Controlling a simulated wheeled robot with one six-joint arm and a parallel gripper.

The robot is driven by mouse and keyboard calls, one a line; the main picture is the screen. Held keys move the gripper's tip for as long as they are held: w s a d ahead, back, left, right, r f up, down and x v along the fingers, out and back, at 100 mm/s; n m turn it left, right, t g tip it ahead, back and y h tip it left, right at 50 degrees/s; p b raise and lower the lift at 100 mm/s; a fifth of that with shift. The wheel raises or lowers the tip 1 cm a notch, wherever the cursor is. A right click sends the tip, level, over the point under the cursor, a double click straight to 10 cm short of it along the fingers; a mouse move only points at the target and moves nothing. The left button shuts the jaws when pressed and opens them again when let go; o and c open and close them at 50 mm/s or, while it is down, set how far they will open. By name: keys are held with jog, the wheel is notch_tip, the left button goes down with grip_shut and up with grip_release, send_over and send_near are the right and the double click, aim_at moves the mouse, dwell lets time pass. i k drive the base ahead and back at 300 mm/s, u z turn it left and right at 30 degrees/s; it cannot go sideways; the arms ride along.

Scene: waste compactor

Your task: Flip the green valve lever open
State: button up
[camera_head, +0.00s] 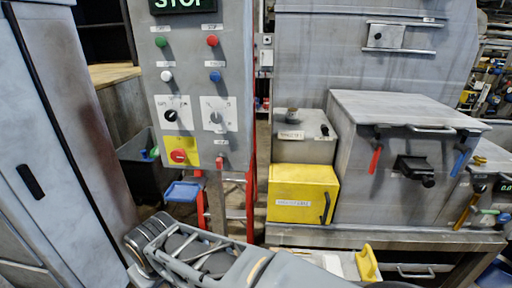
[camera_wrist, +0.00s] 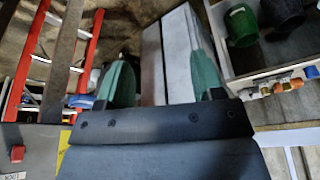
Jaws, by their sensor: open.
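A small green piece that may be the green valve lever (camera_head: 489,211) shows at the far right of the head view, beside a yellow-brown lever (camera_head: 467,211). It is too small to tell its position clearly. My gripper (camera_wrist: 160,70) is open and empty in the wrist view, its two green-tipped fingers spread apart. A long pale grey block-like shape lies beyond and between the fingers, and I cannot tell what it is. No green lever is clear in the wrist view. My gripper does not show clearly in the head view, so its distance from the lever cannot be told.
A grey box with a red lever (camera_head: 375,158) and a blue lever (camera_head: 459,163) stands on the bench. A yellow box (camera_head: 302,194) sits left of it. A control panel (camera_head: 200,90) and grey cabinet (camera_head: 62,140) are left. A red ladder (camera_wrist: 75,50) shows in the wrist view.

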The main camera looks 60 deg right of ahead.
aim_at(477, 212)
jog(key=z, duration=4.55)
jog(key=k, duration=0.65)
jog(key=z, duration=0.7)
jog(key=i, duration=0.95)
jog(key=u, duration=0.35)
jog(key=i, duration=0.9)
jog(key=u, duration=1.2)
jog(key=i, duration=0.5)
jog(key=u, duration=0.45)
